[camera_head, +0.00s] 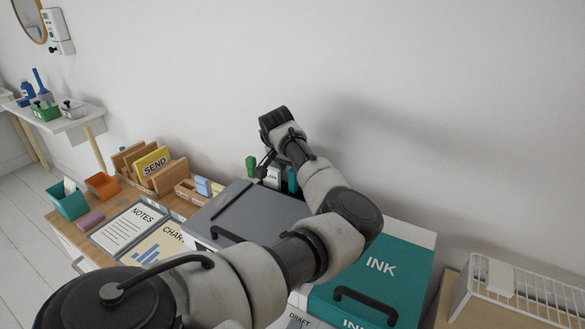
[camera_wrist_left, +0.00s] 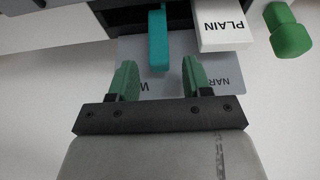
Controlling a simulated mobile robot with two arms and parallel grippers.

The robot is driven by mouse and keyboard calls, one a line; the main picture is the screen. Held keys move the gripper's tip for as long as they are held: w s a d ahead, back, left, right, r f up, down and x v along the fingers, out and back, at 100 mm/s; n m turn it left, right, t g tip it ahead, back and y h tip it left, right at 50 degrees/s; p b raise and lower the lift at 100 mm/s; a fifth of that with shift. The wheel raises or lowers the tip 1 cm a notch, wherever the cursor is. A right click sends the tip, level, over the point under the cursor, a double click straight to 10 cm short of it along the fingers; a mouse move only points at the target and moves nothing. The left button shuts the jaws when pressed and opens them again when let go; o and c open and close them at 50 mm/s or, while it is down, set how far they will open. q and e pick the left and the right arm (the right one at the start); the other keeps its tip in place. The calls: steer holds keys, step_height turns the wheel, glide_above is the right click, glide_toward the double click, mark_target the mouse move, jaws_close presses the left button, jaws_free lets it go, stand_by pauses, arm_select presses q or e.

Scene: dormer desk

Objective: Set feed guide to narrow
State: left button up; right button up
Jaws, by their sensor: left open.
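The teal feed guide (camera_wrist_left: 157,38) stands upright beside a white block marked PLAIN (camera_wrist_left: 224,36) in the left wrist view. On a grey plate (camera_wrist_left: 205,60) under it, upside-down letters read W and NAR, partly hidden; the guide is nearer the W. My left gripper (camera_wrist_left: 158,80) is open, its green fingertips on either side of the guide's near end in the picture. I cannot tell whether they touch it. In the head view my left arm crosses the printer (camera_head: 262,200) and hides the fingertips. My right gripper is not in view.
A green knob (camera_wrist_left: 288,32) is right of the white block. A teal INK box (camera_head: 390,265) stands right of the printer. Left are a wooden SEND sorter (camera_head: 168,178), papers and small bins. The wall is close behind. A white wire rack (camera_head: 535,295) is at far right.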

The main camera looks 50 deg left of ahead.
arm_select(q)
steer(key=b+v, duration=0.1)
steer(key=v, duration=0.8)
steer(key=shift+d, duration=0.1)
